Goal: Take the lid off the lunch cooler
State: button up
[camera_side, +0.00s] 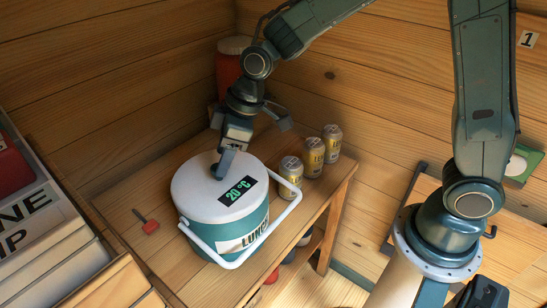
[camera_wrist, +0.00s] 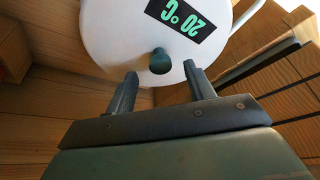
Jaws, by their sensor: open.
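The lunch cooler (camera_side: 208,240) stands on a wooden table, with a teal body and a white bail handle (camera_side: 233,264) lowered across its front. Its round white lid (camera_side: 190,190) is on it and bears a black display reading 20 °C (camera_side: 238,191). In the wrist view the lid (camera_wrist: 112,30) fills the upper middle, with a dark teal knob (camera_wrist: 159,61) standing on it. My gripper (camera_wrist: 160,70) is open, its two fingers apart on either side of the knob's line.
Three yellow cans (camera_side: 313,158) stand in a row right of the cooler. A red container with a pale top (camera_side: 232,62) stands behind. A lettered box (camera_side: 38,215) is at far left.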

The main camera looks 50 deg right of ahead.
jog(key=shift+x, duration=1.5)
grip_shut()
